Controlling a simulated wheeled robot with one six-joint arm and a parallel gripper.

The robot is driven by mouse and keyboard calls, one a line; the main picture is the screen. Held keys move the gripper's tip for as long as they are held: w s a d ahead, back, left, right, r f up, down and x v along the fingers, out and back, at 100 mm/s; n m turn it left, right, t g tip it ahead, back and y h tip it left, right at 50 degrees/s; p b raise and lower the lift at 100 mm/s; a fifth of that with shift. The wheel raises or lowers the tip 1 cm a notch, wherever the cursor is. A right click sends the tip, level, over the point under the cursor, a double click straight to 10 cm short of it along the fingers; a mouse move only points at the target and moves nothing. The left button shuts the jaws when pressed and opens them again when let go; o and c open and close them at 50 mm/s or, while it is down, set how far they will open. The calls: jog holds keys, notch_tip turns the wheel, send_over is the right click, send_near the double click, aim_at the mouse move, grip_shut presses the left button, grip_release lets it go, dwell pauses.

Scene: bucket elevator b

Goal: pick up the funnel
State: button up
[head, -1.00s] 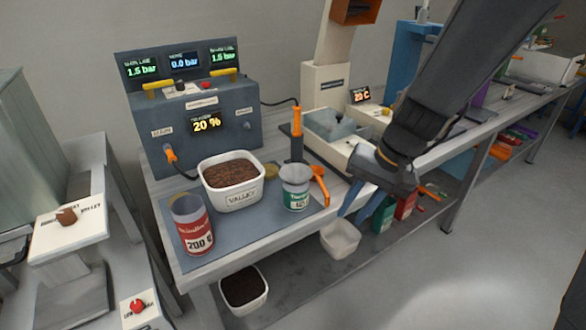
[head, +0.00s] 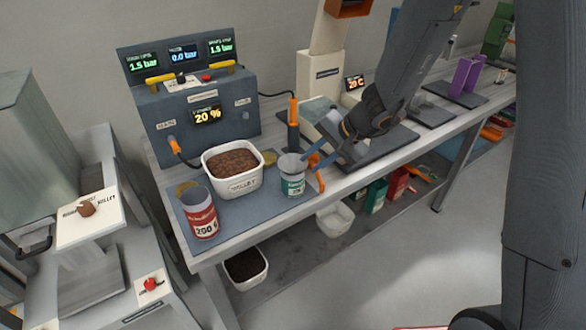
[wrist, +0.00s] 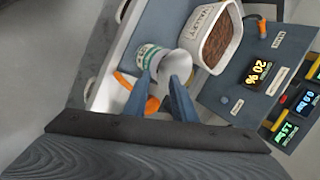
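The funnel looks like the pale grey flared piece (head: 291,164) at the mouth of the green-and-white labelled can (head: 292,185). It also shows in the wrist view (wrist: 172,64), with the can (wrist: 147,58) beside it. I cannot tell how deep it sits in the can. My gripper (head: 310,159) is open and empty, just right of the funnel in the head view. In the wrist view its two blue fingers (wrist: 164,82) are spread, with their tips close to the funnel's rim. I cannot tell whether they touch it.
The white tub of brown granules (head: 233,182) stands left of the can. A red-labelled can (head: 199,214) is at the front left. An orange tool (head: 319,180) lies right of the can. The grey control box (head: 200,115) stands behind. Trays fill the bench to the right.

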jog(key=shift+x, duration=1.4)
jog(key=shift+s, duration=0.1)
grip_shut()
jog(key=shift+r, duration=0.1)
notch_tip(320, 180, up, 18)
jog(key=p, duration=0.6)
jog(key=shift+r, duration=0.2)
